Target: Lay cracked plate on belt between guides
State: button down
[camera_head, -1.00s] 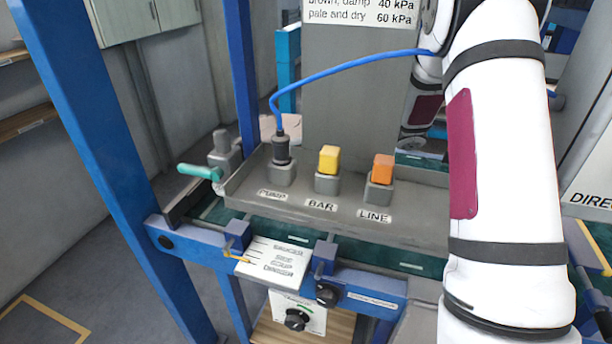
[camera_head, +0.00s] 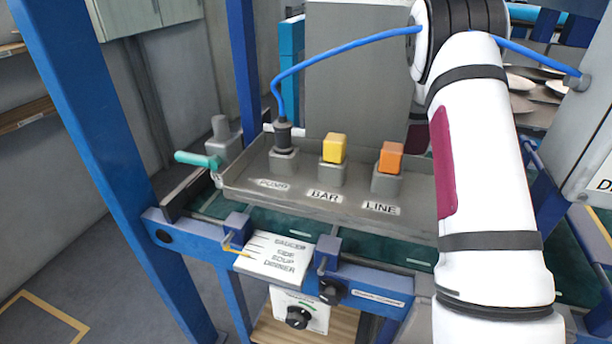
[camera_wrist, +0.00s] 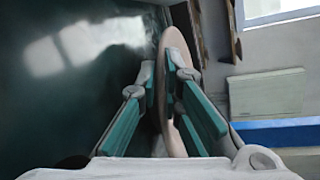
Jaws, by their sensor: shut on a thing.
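In the wrist view, my gripper (camera_wrist: 166,88) is shut on a pale tan plate (camera_wrist: 173,45). The plate shows almost edge-on, standing upright between the teal finger pads and reaching beyond the fingertips. No crack can be made out from this angle. In the head view, my gripper and the plate are hidden; only my white arm shows at right. A dark green belt (camera_head: 418,256) runs below the grey control tray, within a blue frame. A clear pair of guides cannot be picked out.
The grey tray (camera_head: 330,205) holds a plug marked PUMP (camera_head: 283,145), a yellow block (camera_head: 334,148) and an orange block (camera_head: 391,157). A blue hose arches over it. Several plates (camera_head: 520,84) lie at back right.

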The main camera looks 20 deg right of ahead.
jog(key=c, duration=2)
grip_release()
jog(key=shift+f, duration=0.1)
jog(key=shift+d+r, duration=0.15)
jog(key=shift+r, duration=0.05)
jog(key=p+v, duration=0.1)
jog(key=v, duration=1)
jog(key=shift+s+d+p, duration=0.25)
jog(key=shift+p, duration=0.15)
